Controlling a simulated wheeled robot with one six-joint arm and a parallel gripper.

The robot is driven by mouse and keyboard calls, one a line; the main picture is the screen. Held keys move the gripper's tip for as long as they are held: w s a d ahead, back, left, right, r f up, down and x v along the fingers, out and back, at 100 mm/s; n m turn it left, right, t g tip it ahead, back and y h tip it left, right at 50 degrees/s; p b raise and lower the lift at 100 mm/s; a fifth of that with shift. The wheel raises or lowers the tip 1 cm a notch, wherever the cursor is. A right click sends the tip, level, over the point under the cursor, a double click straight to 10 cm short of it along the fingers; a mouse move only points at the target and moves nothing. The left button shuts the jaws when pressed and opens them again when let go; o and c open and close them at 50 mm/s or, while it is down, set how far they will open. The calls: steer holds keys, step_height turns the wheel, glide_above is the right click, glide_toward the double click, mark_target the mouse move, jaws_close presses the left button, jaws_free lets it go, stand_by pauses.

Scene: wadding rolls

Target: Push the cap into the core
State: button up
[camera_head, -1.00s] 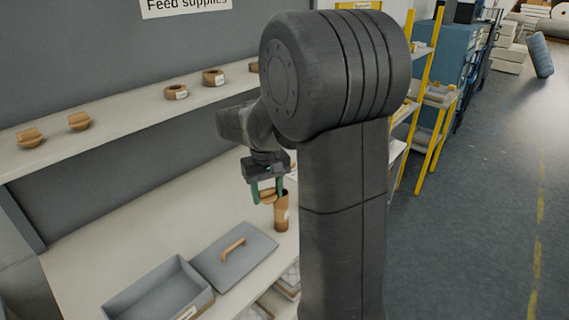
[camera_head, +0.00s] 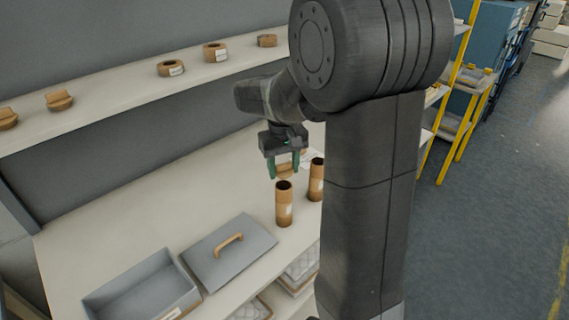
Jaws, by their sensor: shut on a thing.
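My gripper (camera_head: 284,172) has green fingertips and is shut on a tan cap (camera_head: 285,169). The cap is small and partly hidden by the fingers. It is held just above a brown cardboard core (camera_head: 284,206), which stands upright on the bench with its dark open top showing. In this view the cap looks close above the core's mouth; I cannot tell whether it is exactly in line. A second upright core (camera_head: 316,183) stands to the right, partly against my arm column in the picture.
A grey open box (camera_head: 130,290) and a grey lid (camera_head: 250,258) with a tan handle (camera_head: 229,240) lie on the bench (camera_head: 110,222). The shelf (camera_head: 120,108) behind holds several tan rings and caps. A yellow rack (camera_head: 468,120) stands at right.

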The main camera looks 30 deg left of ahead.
mark_target(284, 171)
steer(key=shift+f+b, duration=1.1)
steer(key=shift+f, duration=0.65)
steer(key=shift+f, duration=0.6)
stand_by(0.3)
steer(key=o, duration=0.6)
steer(key=shift+o, duration=0.2)
step_height(284, 171, up, 9)
steer(key=p, duration=0.6)
steer(key=shift+f+p, duration=0.15)
steer(key=shift+p, duration=0.15)
steer(key=shift+r, duration=1.15)
steer(key=shift+f+b, duration=2.65)
steer(key=shift+f, duration=1.8)
